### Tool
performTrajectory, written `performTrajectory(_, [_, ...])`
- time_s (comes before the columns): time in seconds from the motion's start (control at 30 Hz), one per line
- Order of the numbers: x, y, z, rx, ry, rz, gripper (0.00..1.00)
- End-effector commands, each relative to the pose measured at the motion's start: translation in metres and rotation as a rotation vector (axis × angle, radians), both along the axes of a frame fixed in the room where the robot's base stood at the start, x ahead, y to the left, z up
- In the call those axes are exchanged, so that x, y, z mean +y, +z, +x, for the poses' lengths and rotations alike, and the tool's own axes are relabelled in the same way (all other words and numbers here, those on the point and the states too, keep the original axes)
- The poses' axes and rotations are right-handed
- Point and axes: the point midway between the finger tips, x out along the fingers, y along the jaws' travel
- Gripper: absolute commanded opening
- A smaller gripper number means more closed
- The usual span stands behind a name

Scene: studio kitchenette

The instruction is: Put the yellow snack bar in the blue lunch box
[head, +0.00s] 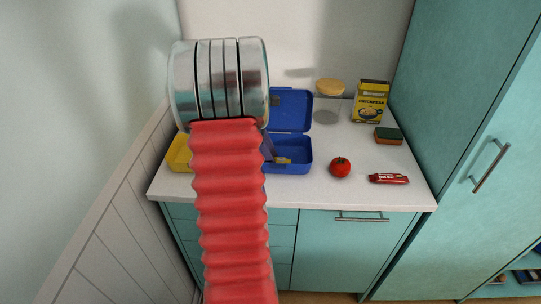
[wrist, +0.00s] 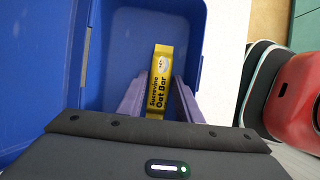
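The blue lunch box (head: 294,168) stands open on the white counter, its lid (head: 290,108) raised at the back. It also fills much of the wrist view (wrist: 118,45). The yellow snack bar (wrist: 161,68), labelled "Oat Bar", lies inside the box; a small part of it shows in the head view (head: 284,160). My gripper (wrist: 160,88) points down into the box, with one pale purple finger on each side of the bar. Gaps show between the fingers and the bar, so it looks open. The bar's near end is hidden by my gripper body.
A yellow container (head: 179,153) is partly hidden behind my arm at left. A tomato (head: 340,167) and a red-wrapped bar (head: 389,178) lie right of the box. A lidded jar (head: 329,102), yellow carton (head: 371,102) and sponge (head: 388,135) stand farther back. A tall teal cabinet (head: 465,130) bounds the right.

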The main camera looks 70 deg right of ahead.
Motion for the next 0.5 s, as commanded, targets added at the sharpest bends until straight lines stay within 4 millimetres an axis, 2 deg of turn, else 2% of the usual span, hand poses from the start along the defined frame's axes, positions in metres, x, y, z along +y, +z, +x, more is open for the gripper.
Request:
performTrajectory(0.3, [0.000, 0.002, 0.000, 0.000, -0.001, 0.000, 0.33])
performTrajectory(0.5, [0.000, 0.016, 0.005, -0.002, -0.001, -0.003, 0.33])
